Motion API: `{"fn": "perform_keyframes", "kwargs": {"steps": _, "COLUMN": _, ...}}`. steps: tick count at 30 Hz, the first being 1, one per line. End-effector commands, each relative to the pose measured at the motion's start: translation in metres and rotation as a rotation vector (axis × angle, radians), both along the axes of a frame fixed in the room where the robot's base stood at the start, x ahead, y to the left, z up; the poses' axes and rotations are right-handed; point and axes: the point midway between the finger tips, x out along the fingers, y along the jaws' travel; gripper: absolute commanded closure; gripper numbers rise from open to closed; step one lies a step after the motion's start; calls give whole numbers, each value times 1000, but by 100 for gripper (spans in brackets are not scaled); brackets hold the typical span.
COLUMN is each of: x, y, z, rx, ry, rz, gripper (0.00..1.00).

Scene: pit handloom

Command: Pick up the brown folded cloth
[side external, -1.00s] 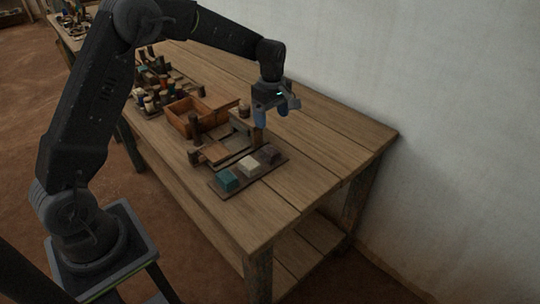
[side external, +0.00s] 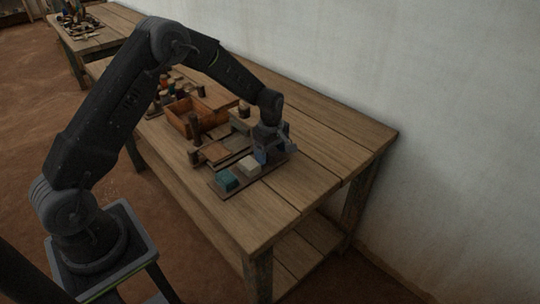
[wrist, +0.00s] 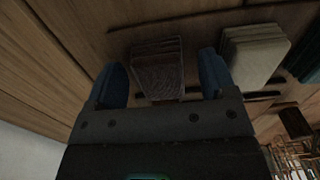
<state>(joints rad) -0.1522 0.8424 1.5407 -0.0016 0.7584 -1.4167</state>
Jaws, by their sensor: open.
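The brown folded cloth (wrist: 158,70) shows in the wrist view, lying on a dark flat board (wrist: 125,38) between the fingers of my gripper (wrist: 165,80). The fingers are blue and apart, one on each side of the cloth, with gaps visible. In the side view my gripper (side external: 271,158) is down at the board's far end and hides the brown cloth. A cream folded cloth (side external: 249,166) lies beside it, also seen in the wrist view (wrist: 255,55). A teal folded cloth (side external: 227,179) is at the board's near end.
A wooden box (side external: 186,118) and several spools stand behind, to the left on the table (side external: 285,195). A dark upright peg (side external: 194,128) stands near the board. The table's right side is clear, with a white wall (side external: 440,120) behind.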

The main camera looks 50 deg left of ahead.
Motion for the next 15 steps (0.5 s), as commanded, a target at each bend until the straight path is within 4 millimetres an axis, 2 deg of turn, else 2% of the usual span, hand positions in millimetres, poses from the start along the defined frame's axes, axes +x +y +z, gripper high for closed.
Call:
{"fn": "perform_keyframes", "kwargs": {"steps": 6, "x": 0, "y": 0, "z": 0, "rx": 0, "ry": -1, "rz": 0, "gripper": 23}}
{"fn": "perform_keyframes", "kwargs": {"steps": 15, "x": 0, "y": 0, "z": 0, "rx": 0, "ry": -1, "rz": 0, "gripper": 52}}
